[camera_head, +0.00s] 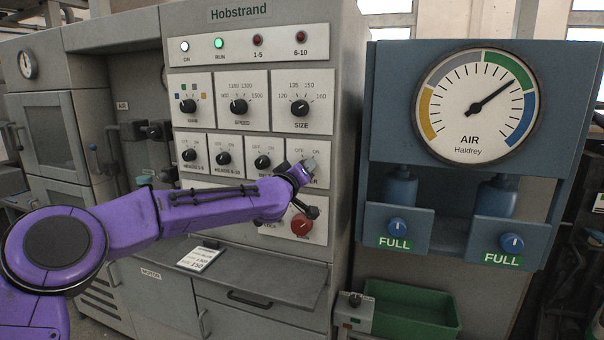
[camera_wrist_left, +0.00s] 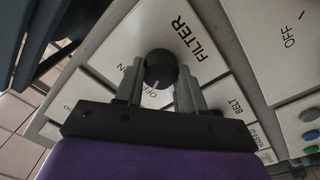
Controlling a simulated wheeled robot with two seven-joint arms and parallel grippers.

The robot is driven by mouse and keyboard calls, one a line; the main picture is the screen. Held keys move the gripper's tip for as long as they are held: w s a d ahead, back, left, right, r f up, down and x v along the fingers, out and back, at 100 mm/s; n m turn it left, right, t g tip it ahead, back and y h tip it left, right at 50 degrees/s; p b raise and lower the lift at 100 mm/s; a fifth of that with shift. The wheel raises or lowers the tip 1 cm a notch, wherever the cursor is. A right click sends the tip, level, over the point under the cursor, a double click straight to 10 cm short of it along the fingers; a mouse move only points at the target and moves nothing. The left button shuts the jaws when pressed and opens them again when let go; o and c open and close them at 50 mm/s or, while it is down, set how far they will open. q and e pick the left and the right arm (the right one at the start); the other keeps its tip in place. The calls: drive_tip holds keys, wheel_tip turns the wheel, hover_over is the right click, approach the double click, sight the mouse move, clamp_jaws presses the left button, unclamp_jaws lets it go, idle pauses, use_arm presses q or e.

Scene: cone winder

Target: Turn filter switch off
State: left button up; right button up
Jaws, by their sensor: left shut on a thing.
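The filter switch is a round black knob (camera_wrist_left: 160,68) on a pale plate lettered FILTER in the left wrist view. Its plate carries OFF and ON labels. A pale mark on the knob's lower edge lies by the OFF label. My left gripper (camera_wrist_left: 160,78) has one finger on each side of the knob and is shut on it. In the head view my left gripper (camera_head: 303,170) is at the right end of the lower switch row and hides the knob and part of its label. My right gripper is not in view.
Other knobs, such as the belt-row knob (camera_head: 263,162), sit left of my gripper. A red knob (camera_head: 301,224) is just below it. The blue air panel (camera_head: 388,130) with a large gauge (camera_head: 475,105) stands to the right. A green bin (camera_head: 410,310) is below.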

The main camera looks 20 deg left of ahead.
use_arm(q)
drive_tip(key=shift+n, duration=0.6)
drive_tip(key=o, duration=1)
drive_tip(key=shift+o, duration=0.2)
drive_tip(key=shift+s, duration=0.15)
drive_tip(key=s+b, duration=0.4)
drive_tip(key=s, duration=0.6)
drive_tip(key=shift+s+a+f, duration=0.15)
drive_tip(key=shift+a+f, duration=0.1)
drive_tip(key=shift+a, duration=0.05)
